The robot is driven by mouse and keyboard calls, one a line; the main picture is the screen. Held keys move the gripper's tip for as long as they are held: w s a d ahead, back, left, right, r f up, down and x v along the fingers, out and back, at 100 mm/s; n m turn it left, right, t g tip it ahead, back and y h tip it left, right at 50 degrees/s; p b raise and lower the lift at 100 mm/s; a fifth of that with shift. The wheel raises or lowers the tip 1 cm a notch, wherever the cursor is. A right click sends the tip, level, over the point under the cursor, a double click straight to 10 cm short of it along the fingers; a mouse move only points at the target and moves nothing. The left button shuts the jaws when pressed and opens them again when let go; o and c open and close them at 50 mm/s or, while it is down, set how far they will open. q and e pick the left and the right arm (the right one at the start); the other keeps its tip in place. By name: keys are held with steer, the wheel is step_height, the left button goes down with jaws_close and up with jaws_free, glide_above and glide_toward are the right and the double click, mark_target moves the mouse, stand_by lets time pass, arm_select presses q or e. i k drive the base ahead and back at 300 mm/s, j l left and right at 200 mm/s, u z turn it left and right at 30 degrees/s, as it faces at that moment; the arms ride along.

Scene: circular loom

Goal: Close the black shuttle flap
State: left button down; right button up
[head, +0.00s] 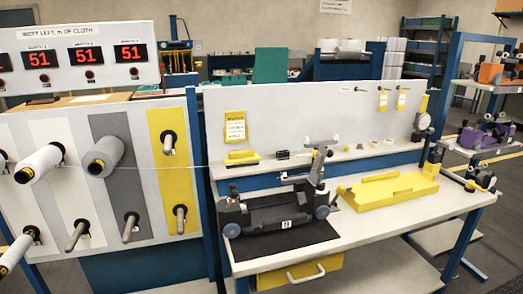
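The black shuttle (270,214) sits on a dark mat (290,243) at the front left of the workbench. It has grey rollers at its ends and a small white label on its front. A dark grey arm-like part (317,168) stands up steeply at its right end; it looks like the raised flap, but I cannot tell for sure. The shuttle's inside is mostly hidden by its front wall. Neither of my grippers shows in the head view.
A yellow tray-like fixture (390,188) lies right of the shuttle on the workbench (400,222). Small parts line the back ledge. A panel with spools (103,155) stands at left, a thin thread running from it toward the bench. A purple shuttle (478,138) is on the far right rack.

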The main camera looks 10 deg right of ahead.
mark_target(322, 153)
steer(key=l+u, duration=0.35)
steer(key=l, duration=1.5)
